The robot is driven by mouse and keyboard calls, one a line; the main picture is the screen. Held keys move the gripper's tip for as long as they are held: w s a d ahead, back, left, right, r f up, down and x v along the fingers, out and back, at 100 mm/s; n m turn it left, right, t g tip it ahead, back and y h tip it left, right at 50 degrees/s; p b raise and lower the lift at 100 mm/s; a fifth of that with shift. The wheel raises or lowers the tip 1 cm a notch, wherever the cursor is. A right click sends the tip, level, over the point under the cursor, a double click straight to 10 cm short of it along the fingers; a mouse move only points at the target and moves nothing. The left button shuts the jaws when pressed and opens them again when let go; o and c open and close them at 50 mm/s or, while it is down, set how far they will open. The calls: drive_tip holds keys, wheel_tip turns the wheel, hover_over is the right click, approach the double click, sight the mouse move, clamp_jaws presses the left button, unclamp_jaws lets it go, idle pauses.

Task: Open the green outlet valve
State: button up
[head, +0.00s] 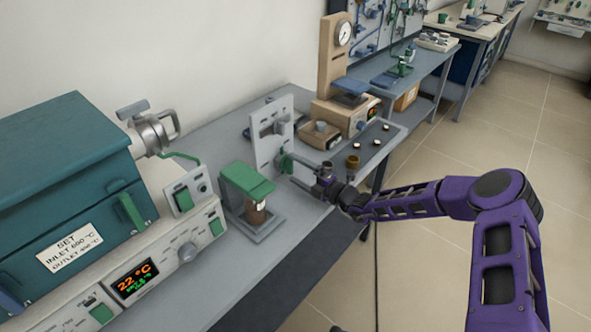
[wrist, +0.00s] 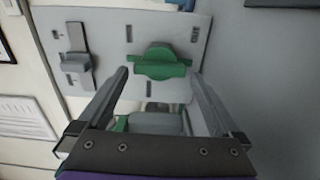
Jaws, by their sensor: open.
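The green outlet valve (wrist: 162,61) shows in the wrist view as a green handle on a light grey panel (wrist: 105,30). The handle lies crosswise in this view, with a raised middle. In the head view the valve (head: 285,163) shows low on the upright panel (head: 262,150), partly hidden by my gripper. My gripper (head: 302,174) is open, its fingers pointing at the valve. In the wrist view the fingertips of my gripper (wrist: 159,76) lie on either side of the handle. I cannot tell whether they touch it.
A grey lever (wrist: 73,62) sits beside the valve on the same panel. A green-topped stand (head: 247,181) with a brown jar is left of my gripper. The teal furnace (head: 70,190) stands at far left. A gauge press (head: 340,60) and small cups (head: 352,161) are behind.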

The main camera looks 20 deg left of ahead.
drive_tip(key=v, duration=1.6)
drive_tip(key=shift+d+p, duration=0.2)
drive_tip(key=shift+p, duration=0.25)
drive_tip(key=shift+s, duration=0.1)
